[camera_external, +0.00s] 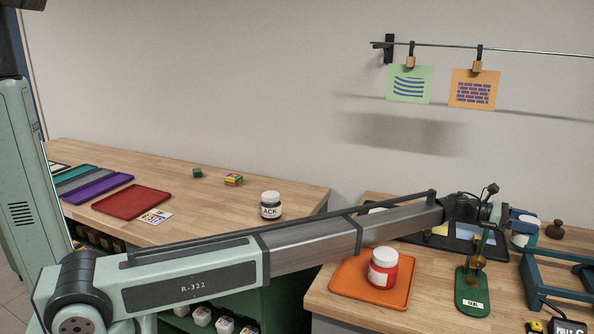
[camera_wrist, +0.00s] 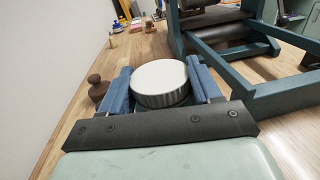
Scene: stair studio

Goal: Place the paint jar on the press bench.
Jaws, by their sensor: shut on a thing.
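My gripper (camera_external: 522,222) is at the far right of the external view, over the right-hand bench (camera_external: 455,287) that carries the teal press frame (camera_external: 553,275). Its blue fingers are shut on a paint jar (camera_external: 522,240) with a white lid. In the wrist view the jar (camera_wrist: 160,80) stands upright between the fingers of my gripper (camera_wrist: 160,72), its lid facing the camera. I cannot tell whether its bottom touches the bench. The press (camera_wrist: 262,92) is close on the right in the wrist view.
A red jar (camera_external: 383,270) stands on an orange tray (camera_external: 345,283) on the same bench, with a green stand (camera_external: 473,292) to its right. A brown knob-like object (camera_wrist: 98,87) is close left of the fingers. A black-labelled jar (camera_external: 270,206) stands on the left bench (camera_external: 215,218).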

